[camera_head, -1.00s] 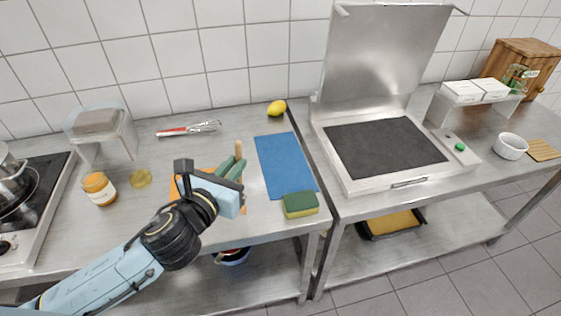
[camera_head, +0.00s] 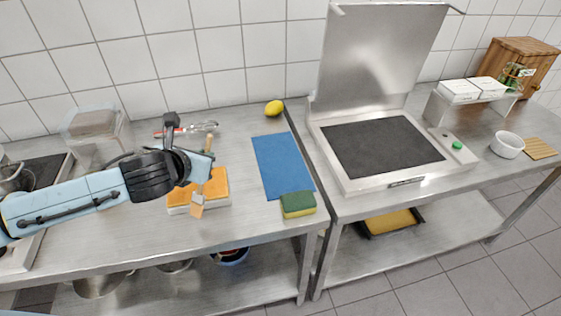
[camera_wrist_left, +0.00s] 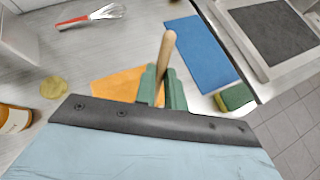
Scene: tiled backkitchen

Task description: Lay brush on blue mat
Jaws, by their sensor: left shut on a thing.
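My left gripper (camera_head: 203,168) is shut on the brush (camera_head: 197,203), which it holds upright above the counter. The brush's pale lower end hangs in front of an orange-topped block, and its wooden handle sticks up past the fingers. In the left wrist view the handle (camera_wrist_left: 166,52) rises between the green finger pads (camera_wrist_left: 162,88). The blue mat (camera_head: 282,164) lies flat and bare on the counter, to the right of the gripper. It also shows in the left wrist view (camera_wrist_left: 203,47). My right gripper is not in view.
A green and yellow sponge (camera_head: 298,204) sits at the mat's front edge. A lemon (camera_head: 274,108) lies behind the mat. The orange-topped block (camera_head: 216,187) is below the gripper, and a whisk (camera_head: 203,127) lies behind it. A grill (camera_head: 385,150) with raised lid stands right.

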